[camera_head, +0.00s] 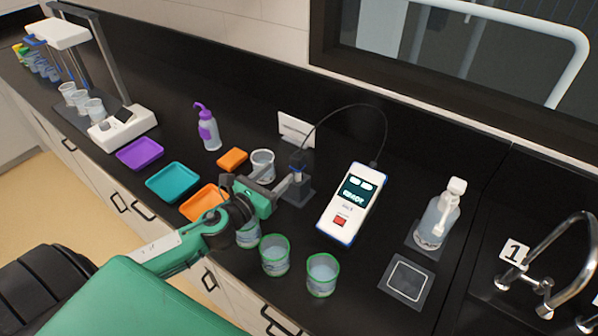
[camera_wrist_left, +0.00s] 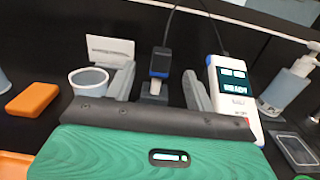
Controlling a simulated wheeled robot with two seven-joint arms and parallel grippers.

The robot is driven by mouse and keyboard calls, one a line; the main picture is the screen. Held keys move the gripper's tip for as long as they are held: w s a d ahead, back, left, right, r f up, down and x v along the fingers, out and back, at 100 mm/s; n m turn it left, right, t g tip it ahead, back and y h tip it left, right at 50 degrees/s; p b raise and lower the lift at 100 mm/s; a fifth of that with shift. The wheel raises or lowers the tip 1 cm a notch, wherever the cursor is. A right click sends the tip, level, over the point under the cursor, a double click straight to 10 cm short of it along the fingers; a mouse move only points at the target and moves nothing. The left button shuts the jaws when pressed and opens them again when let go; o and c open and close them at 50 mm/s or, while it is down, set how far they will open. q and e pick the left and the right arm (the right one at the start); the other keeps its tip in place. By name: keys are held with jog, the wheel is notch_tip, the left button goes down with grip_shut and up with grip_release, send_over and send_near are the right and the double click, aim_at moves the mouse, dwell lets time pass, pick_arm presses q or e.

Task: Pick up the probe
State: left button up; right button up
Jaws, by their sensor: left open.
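The probe (camera_head: 297,169) stands upright in a dark holder (camera_head: 298,196), with a black cable looping from its top to the white meter (camera_head: 350,204). The meter's screen reads READY and it has a red button. In the left wrist view the blue-and-grey probe (camera_wrist_left: 159,64) shows between my two finger tips, in front of the palm. My left gripper (camera_head: 284,181) is open, its fingers pointing at the probe from the left; whether they touch it I cannot tell. It also shows in the left wrist view (camera_wrist_left: 158,88). My right gripper is not in view.
A clear cup (camera_head: 263,163), an orange sponge (camera_head: 232,159) and a small white card (camera_head: 296,129) stand close by the left gripper. Green-rimmed cups (camera_head: 275,256) stand in front. Coloured trays (camera_head: 173,182) lie left. A pump bottle (camera_head: 438,217) and sink tap (camera_head: 545,283) are right.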

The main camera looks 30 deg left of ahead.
aim_at(301, 153)
pick_arm(q)
jog(key=w, duration=0.3)
jog(key=shift+d+r+p, duration=0.1)
jog(key=shift+d+p, duration=0.1)
jog(key=shift+p, duration=0.15)
jog(key=shift+w+d+p, duration=0.15)
jog(key=shift+w+p, duration=0.1)
jog(key=shift+w, duration=0.5)
jog(key=shift+w+d+p, duration=0.1)
jog(key=shift+w+p, duration=0.1)
jog(key=shift+w, duration=0.55)
jog(key=shift+w+d+p, duration=0.1)
jog(key=shift+w+p, duration=0.25)
jog(key=shift+w, duration=0.15)
jog(key=w, duration=0.1)
jog(key=w+p, duration=0.1)
jog(key=w, duration=0.1)
jog(key=shift+w+d+p, duration=0.15)
jog(key=shift+d+p, duration=0.15)
jog(key=shift+d, duration=0.1)
jog(key=shift+w+d, duration=0.1)
jog(key=shift+w, duration=0.35)
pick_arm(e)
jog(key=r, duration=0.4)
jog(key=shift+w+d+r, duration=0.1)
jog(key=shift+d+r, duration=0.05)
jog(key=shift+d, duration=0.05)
